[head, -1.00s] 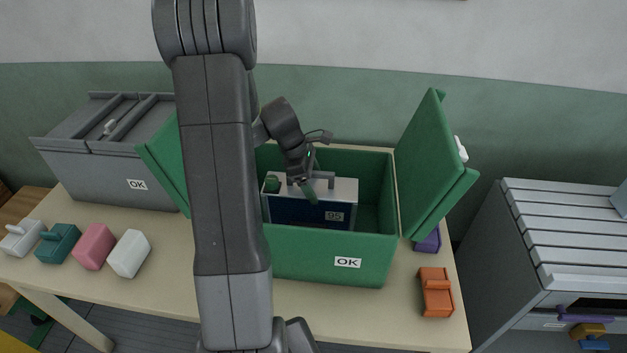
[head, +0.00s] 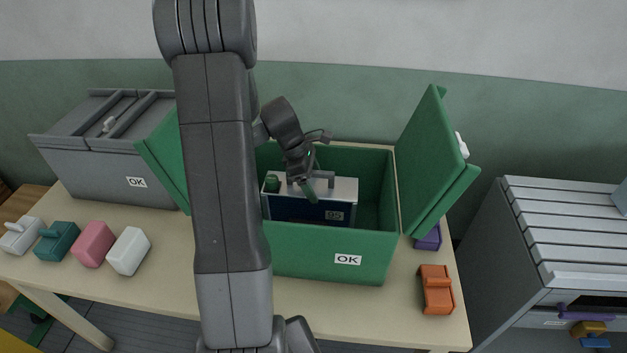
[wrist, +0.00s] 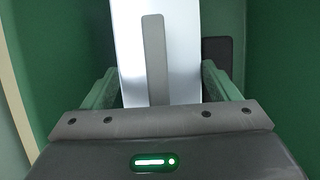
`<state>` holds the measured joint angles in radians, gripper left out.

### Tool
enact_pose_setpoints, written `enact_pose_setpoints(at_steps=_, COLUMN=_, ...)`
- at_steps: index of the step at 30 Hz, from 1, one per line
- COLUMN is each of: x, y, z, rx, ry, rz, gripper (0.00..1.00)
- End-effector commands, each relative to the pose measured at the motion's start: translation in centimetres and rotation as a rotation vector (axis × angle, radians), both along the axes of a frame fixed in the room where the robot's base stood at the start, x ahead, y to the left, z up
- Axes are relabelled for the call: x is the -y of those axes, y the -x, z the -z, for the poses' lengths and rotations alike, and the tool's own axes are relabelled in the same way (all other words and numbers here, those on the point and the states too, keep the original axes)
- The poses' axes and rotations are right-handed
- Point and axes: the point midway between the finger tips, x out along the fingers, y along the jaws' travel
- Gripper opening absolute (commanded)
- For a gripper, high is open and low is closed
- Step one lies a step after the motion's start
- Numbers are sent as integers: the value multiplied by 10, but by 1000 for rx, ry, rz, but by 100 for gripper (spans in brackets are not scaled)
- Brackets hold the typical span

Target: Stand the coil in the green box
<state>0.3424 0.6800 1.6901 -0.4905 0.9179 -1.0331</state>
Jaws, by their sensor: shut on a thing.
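In the wrist view the coil's silver top (wrist: 130,60) with a grey bar lies between the fingers (wrist: 158,86). I cannot tell whether the coil touches the box floor.
The box's right flap (head: 432,165) stands open. A closed grey box (head: 85,170) is at the left. Teal (head: 57,241), pink (head: 92,244) and white (head: 128,252) blocks lie at the front left, an orange block (head: 435,289) at the right. A grey slatted unit (head: 560,235) stands farther right.

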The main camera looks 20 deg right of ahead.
Motion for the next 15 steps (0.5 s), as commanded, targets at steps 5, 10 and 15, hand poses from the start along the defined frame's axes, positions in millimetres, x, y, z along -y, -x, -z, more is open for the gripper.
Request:
enact_pose_setpoints(at_steps=5, x=1, y=-1, z=-1, rx=3, ry=3, rz=-2, gripper=99)
enact_pose_setpoints(at_steps=10, x=0, y=-1, z=0, rx=2, ry=1, rz=-1, gripper=100)
enact_pose_setpoints(at_steps=15, x=-2, y=-1, z=-3, rx=1, ry=0, rz=0, gripper=100)
